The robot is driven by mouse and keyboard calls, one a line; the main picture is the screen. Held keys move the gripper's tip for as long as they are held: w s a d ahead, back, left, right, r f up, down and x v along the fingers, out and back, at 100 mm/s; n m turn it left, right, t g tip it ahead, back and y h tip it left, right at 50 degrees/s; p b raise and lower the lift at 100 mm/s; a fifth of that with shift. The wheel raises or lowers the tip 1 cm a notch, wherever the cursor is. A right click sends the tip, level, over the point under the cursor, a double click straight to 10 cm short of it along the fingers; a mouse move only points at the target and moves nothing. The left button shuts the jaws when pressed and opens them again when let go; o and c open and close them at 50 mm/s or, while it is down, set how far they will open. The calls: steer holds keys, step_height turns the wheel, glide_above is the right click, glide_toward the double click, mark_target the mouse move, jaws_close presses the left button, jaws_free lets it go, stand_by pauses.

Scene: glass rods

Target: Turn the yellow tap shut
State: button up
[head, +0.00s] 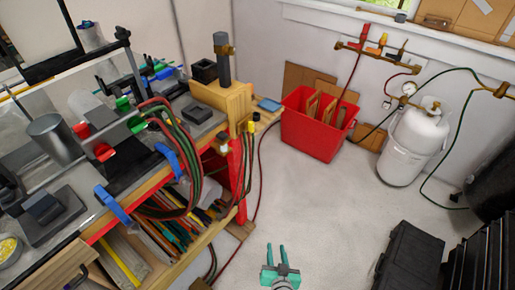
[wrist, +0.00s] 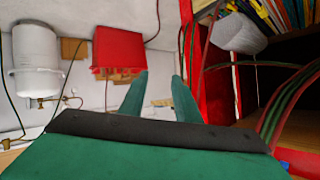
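A small yellow tap (head: 251,127) shows at the front right corner of the workbench, beside the red leg, with hoses hanging below it. Another yellow-orange handle (head: 383,39) stands on the brass wall manifold, between a red handle (head: 366,30) and a dark one (head: 403,46). I cannot tell how far either is turned. My teal gripper (head: 276,248) is low over the floor, right of the bench and well apart from both. It is open and empty; the wrist view shows its two fingers (wrist: 160,78) apart with nothing between them. Neither yellow piece is clear in the wrist view.
A red crate (head: 318,135) stands by the back wall, left of a white gas cylinder (head: 419,142). A black case (head: 408,257) is at the lower right. Green and red hoses (head: 186,165) hang off the cluttered bench. The floor between is clear.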

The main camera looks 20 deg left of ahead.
steer(key=w+a+r+n+y, duration=0.1)
steer(key=w+a+r+y, duration=0.1)
steer(key=w, duration=0.3)
steer(key=w+a+r+n+y, duration=0.1)
steer(key=w+r, duration=0.1)
steer(key=w, duration=0.4)
steer(key=n+g+y, duration=0.6)
steer(key=n+y, duration=0.4)
steer(key=n, duration=0.1)
glide_toward(253, 124)
steer(key=x, duration=0.8)
steer(key=shift+w+a, duration=0.1)
jaws_close()
